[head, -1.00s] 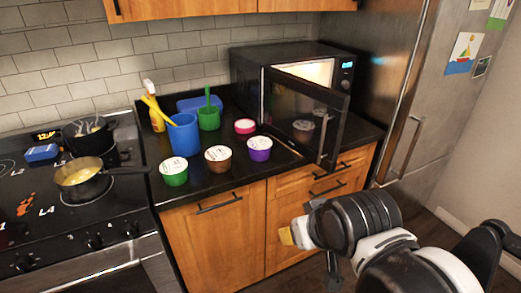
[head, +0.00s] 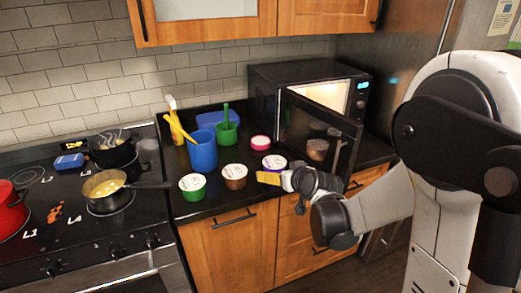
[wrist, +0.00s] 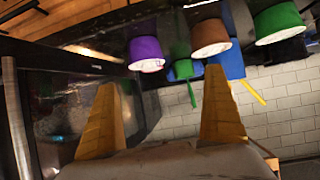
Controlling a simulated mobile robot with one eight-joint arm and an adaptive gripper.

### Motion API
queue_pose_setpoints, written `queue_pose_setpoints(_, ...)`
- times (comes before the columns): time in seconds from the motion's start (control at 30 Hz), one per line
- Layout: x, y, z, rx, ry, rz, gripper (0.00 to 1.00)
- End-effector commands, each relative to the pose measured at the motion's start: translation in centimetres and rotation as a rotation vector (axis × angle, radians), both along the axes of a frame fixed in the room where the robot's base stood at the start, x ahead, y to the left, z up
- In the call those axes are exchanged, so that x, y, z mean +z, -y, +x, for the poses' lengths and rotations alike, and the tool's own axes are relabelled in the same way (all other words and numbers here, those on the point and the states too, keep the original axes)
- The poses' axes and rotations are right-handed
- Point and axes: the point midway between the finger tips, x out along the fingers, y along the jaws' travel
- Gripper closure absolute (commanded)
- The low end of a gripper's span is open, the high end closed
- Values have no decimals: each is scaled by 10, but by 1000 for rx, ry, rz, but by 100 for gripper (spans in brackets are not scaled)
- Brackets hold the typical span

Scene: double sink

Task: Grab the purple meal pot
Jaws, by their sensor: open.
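The purple meal pot (head: 274,161) with a white printed lid stands on the dark counter, in front of the microwave door. In the head view my gripper (head: 268,178) is just in front of it, with its yellow fingers at the counter's front edge, partly covering the pot. In the wrist view, which looks upside down, the purple pot (wrist: 145,53) is ahead of the fingers, in line with the gap between them. My gripper (wrist: 160,80) is open, with nothing between its two yellow fingers. I cannot tell the exact distance to the pot.
A brown pot (head: 235,177) and a green pot (head: 192,187) stand left of the purple one. The open microwave door (head: 320,134) is close on the right. Behind are a blue cup (head: 203,151), a green cup (head: 227,130) and a pink-lidded container (head: 261,142).

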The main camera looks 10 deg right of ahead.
Motion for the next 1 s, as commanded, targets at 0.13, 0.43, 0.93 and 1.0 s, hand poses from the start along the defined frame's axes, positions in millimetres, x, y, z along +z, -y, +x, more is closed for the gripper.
queue_pose_setpoints(0.13,-21,15,29,-14,71,-4,0)
queue_pose_setpoints(0.43,-45,24,49,-26,121,-11,0)
queue_pose_setpoints(0.93,-72,20,114,-26,120,-12,0)
queue_pose_setpoints(1.0,-76,20,125,-26,120,-12,0)
